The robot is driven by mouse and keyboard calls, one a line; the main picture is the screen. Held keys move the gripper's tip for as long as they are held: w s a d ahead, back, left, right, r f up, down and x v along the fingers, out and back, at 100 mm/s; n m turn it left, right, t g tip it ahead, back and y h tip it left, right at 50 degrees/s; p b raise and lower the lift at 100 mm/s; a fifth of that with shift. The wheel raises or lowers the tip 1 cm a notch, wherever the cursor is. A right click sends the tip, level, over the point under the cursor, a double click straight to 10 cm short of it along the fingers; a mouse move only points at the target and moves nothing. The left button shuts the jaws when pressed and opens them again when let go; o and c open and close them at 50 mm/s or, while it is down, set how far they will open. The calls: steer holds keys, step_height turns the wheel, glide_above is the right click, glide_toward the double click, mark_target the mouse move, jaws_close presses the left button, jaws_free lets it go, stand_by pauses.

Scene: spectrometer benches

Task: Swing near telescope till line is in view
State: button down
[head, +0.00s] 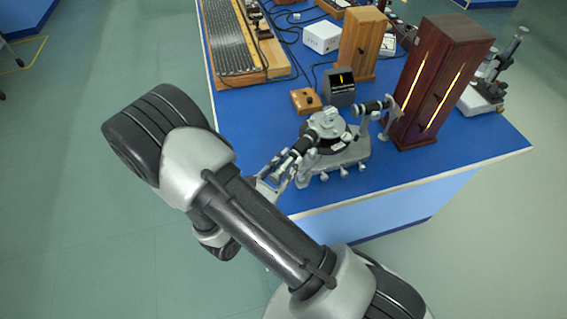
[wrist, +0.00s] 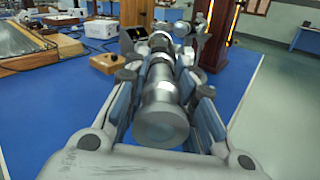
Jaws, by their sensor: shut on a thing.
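The spectrometer (head: 325,135) stands near the front edge of the blue bench in the head view. Its near telescope (head: 303,143) is a dark tube pointing toward my arm. In the wrist view the telescope (wrist: 160,105) runs lengthwise between my two fingers, its round end toward the camera. My gripper (head: 277,174) is shut on this telescope, one finger on each side. The other tube (head: 374,105) points at the dark red wooden lamp box (head: 435,75), which has glowing yellow slits. A small dark display (head: 339,87) behind the spectrometer shows a small yellow mark, too small to read.
A small wooden box (head: 305,100) sits left of the display. A lighter wooden case (head: 361,42), a white box (head: 321,37) and a long ribbed board (head: 230,38) stand farther back. A microscope (head: 490,80) is at the right. The front left of the bench is clear.

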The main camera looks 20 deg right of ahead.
steer(key=c, duration=1.4)
jaws_free()
steer(key=shift+a, duration=0.1)
steer(key=v, duration=1.2)
